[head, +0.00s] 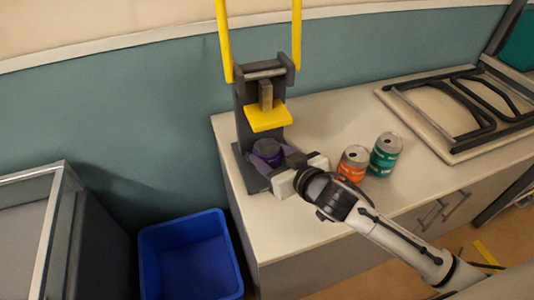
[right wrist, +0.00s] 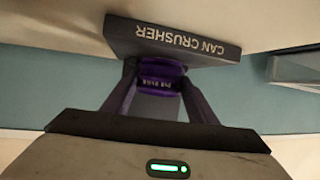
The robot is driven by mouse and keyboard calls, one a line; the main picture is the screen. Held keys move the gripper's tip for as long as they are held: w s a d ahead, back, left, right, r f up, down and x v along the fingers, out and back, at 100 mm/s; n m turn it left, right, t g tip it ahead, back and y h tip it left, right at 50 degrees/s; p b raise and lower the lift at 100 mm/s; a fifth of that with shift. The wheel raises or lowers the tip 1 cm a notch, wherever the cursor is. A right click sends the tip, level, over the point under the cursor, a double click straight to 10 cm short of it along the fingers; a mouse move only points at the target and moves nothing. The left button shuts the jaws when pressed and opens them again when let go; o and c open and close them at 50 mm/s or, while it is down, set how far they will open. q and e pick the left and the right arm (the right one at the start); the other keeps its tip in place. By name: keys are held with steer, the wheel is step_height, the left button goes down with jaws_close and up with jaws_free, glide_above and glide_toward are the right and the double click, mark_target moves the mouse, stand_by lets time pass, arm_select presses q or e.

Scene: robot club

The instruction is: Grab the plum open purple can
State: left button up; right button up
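The purple can (head: 267,148) stands in the dark can crusher (head: 242,108), on its base below the yellow press block, and looks short. In the right wrist view the purple can (right wrist: 162,74) sits between the two fingers of my right gripper (right wrist: 160,85), beside the crusher plate lettered "CAN CRUSHER" (right wrist: 185,42). The fingertips appear to touch the can on both sides. In the head view my right gripper (head: 277,163) reaches the can from the right, and its fingers hide part of it. My left gripper is not in view.
An orange can (head: 352,164) and a green can (head: 385,154) stand on the counter (head: 330,122) close to my right wrist. A folded black-framed item (head: 465,105) lies at the back right. A blue bin (head: 190,255) stands on the floor at left.

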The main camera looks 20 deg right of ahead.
steer(key=c, duration=0.6)
steer(key=shift+r, duration=0.1)
